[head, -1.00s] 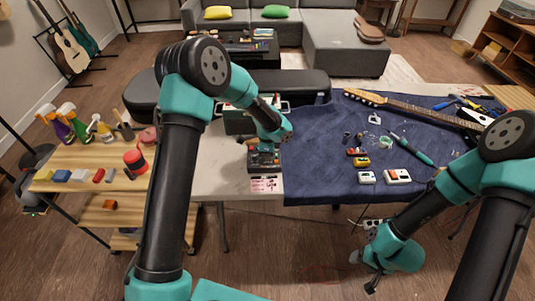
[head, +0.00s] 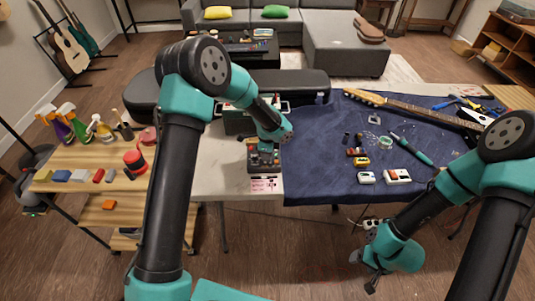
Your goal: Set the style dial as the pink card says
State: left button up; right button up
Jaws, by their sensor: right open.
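A dark device with small coloured controls (head: 264,163) sits on the pale tabletop, left of the blue cloth. The pink card (head: 266,184) lies flat against its front side, with dark marks too small to read. My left gripper (head: 264,147) is at the back part of the device, pointing down at it. Its fingers are small and partly merged with the device, so I cannot tell whether they touch a dial. The style dial and its setting cannot be made out. My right gripper (head: 363,273) is open and empty, low in front of the table.
The blue cloth (head: 320,160) holds a guitar neck (head: 410,106), several small pedals such as a white one (head: 397,176), and tools. A wooden cart (head: 75,183) with bottles stands left.

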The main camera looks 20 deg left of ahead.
pick_arm(q)
jog(key=shift+r, duration=0.15)
notch_tip(320, 180, up, 17)
dwell(0.6)
dwell(0.4)
